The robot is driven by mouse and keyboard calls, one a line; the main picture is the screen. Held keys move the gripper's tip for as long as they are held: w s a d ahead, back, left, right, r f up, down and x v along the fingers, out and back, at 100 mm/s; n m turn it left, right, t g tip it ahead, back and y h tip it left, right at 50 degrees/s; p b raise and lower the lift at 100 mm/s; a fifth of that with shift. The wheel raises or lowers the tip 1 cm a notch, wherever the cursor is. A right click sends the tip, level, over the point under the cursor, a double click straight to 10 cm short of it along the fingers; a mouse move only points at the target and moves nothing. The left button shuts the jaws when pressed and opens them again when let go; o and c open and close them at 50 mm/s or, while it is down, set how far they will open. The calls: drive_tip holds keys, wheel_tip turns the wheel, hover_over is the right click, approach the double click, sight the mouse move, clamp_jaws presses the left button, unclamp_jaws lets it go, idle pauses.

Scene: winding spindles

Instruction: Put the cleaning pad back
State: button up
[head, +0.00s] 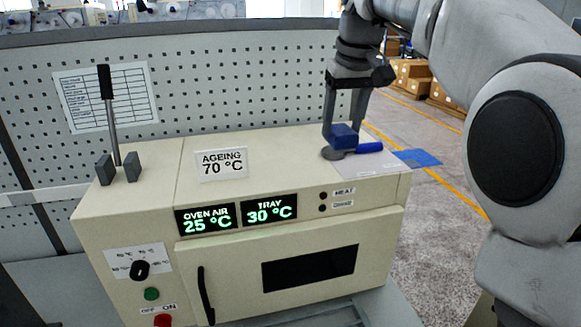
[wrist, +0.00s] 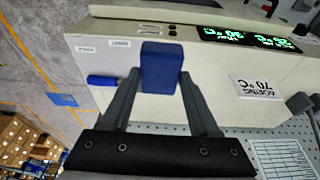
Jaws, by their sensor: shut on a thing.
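A dark blue block, which looks like the cleaning pad (head: 343,136), is between the fingers of my gripper (head: 342,126) at the right end of the oven top. In the wrist view the blue pad (wrist: 162,66) sits between the two fingertips, and my gripper (wrist: 160,80) is shut on it. A tool with a bright blue handle (head: 369,147) and a grey round end lies just below and beside the pad. Its handle also shows in the wrist view (wrist: 102,80). I cannot tell whether the pad touches the surface or the tool under it.
The cream oven (head: 225,200) has a flat top with an "AGEING 70 °C" sign (head: 222,165). A lever (head: 107,110) stands at its left end. A grey perforated panel (head: 220,85) rises behind. A blue square (head: 417,158) shows beyond the oven's right edge.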

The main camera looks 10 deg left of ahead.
drive_tip(key=shift+w+a+r, duration=0.1)
drive_tip(key=shift+r, duration=0.35)
drive_tip(key=shift+w+a+f, duration=0.1)
drive_tip(key=shift+a, duration=0.2)
drive_tip(key=w+a+f, duration=0.1)
drive_tip(key=a+f, duration=0.1)
drive_tip(key=a, duration=0.1)
drive_tip(key=w+a+f+p, duration=0.1)
drive_tip(key=a+f, duration=0.1)
drive_tip(key=a, duration=0.1)
drive_tip(key=w+a+f+p, duration=0.1)
drive_tip(key=a+f, duration=0.1)
drive_tip(key=a, duration=0.2)
drive_tip(key=shift+w+f, duration=0.15)
drive_tip(key=shift+f, duration=0.05)
drive_tip(key=shift+a+f, duration=0.15)
drive_tip(key=shift+f, duration=1.95)
drive_tip(key=o, duration=1.2)
drive_tip(key=shift+r, duration=0.1)
drive_tip(key=v, duration=1.2)
